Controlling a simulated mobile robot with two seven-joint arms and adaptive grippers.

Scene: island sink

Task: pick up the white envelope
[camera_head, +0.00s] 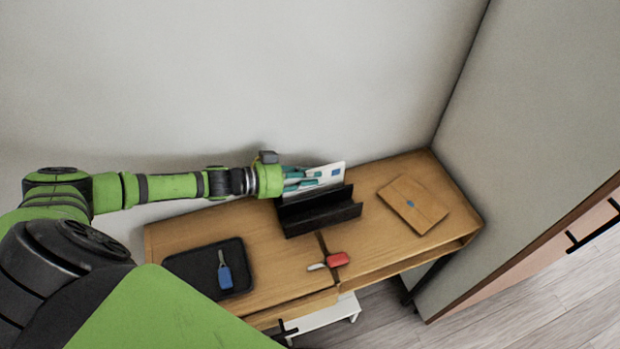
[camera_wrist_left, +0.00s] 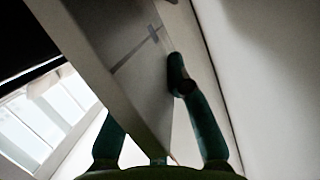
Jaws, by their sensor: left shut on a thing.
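The white envelope (camera_head: 335,170), with a small blue mark near its corner, stands upright and slightly tilted at the back of the black letter holder (camera_head: 318,212). Its lower edge is hidden behind the holder, so I cannot tell whether it rests in it. My left gripper (camera_head: 303,181) reaches in from the left and is shut on the envelope's left part. In the left wrist view the envelope (camera_wrist_left: 140,60) looks grey and dim, running up between the fingers of my left gripper (camera_wrist_left: 153,100). My right gripper is not in view.
The holder stands on a wooden desk (camera_head: 270,265) against the wall. A brown envelope (camera_head: 415,203) lies at right.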

